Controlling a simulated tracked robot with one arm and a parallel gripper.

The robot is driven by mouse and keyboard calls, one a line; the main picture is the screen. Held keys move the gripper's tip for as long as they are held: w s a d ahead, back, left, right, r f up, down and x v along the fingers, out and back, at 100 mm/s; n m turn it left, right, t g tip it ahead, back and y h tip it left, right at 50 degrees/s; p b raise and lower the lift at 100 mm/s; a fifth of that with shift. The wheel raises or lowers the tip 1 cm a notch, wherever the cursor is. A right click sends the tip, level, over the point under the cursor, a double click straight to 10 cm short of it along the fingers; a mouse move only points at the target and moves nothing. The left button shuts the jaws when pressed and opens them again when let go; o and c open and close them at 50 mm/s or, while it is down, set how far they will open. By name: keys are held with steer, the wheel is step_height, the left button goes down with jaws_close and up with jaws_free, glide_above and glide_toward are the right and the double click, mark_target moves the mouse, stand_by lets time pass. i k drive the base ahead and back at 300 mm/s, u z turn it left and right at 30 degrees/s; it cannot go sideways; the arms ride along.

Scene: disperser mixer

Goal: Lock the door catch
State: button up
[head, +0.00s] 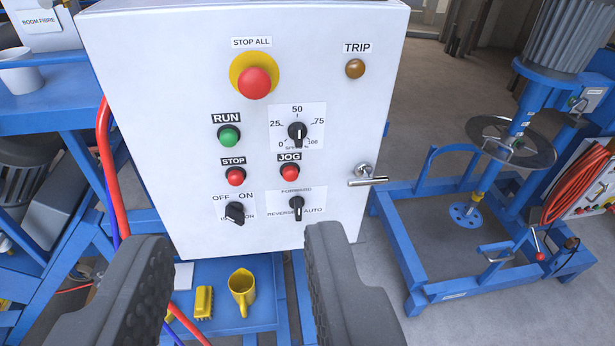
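The door catch (367,176) is a small silver T-handle near the right edge of the white control cabinet door (180,100). Its bar lies about horizontal and its right end reaches past the door's edge. The door looks flush, but I cannot tell whether the catch is engaged. My gripper (240,245) is open and empty, with its two dark grey fingers wide apart at the bottom of the head view. The right finger is below and left of the catch, and neither finger appears to touch it.
The door carries a red emergency stop (255,83), a green run button (229,136), a speed knob (297,132) and several other controls. A blue mixer frame (440,185) stands right, beyond open floor.

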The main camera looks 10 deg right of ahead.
mark_target(363, 170)
steer(key=u, duration=0.9)
steer(key=i, duration=0.35)
steer(key=z, duration=1.45)
